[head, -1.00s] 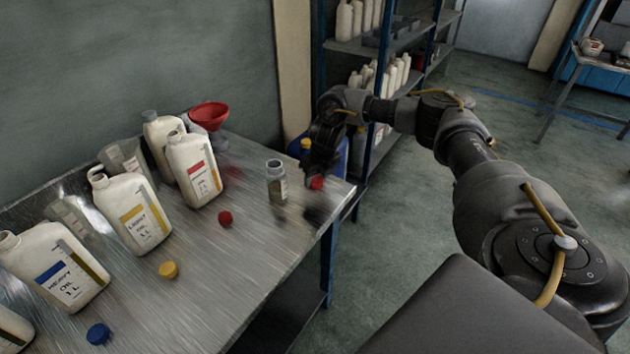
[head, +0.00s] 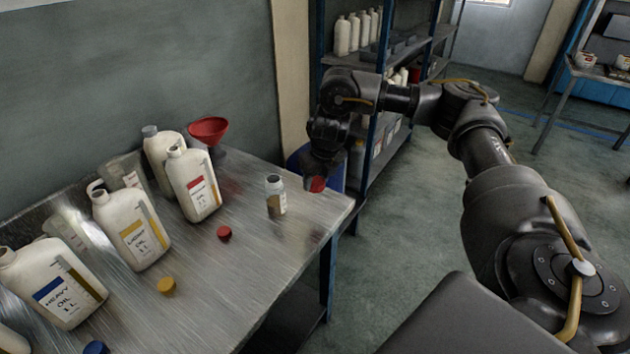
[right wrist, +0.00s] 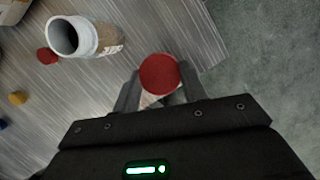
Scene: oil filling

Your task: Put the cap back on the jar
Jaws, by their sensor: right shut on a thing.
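The open jar (head: 275,199) stands upright near the right end of the metal table; the right wrist view looks into its uncovered mouth (right wrist: 66,38). My right gripper (head: 317,178) is shut on a red cap (head: 317,185), held above the table's right end, to the right of the jar and apart from it. The right wrist view shows the same cap (right wrist: 159,74) between the fingers (right wrist: 158,88). A second red cap (head: 224,233) lies on the table left of the jar. My left gripper is not in view.
On the metal table (head: 235,290) stand several white oil bottles (head: 134,228), clear beakers (head: 70,232) and a red funnel (head: 208,130). A yellow cap (head: 166,285) and a blue cap (head: 96,348) lie in front. The table is clear around the jar. Shelves (head: 365,55) stand behind.

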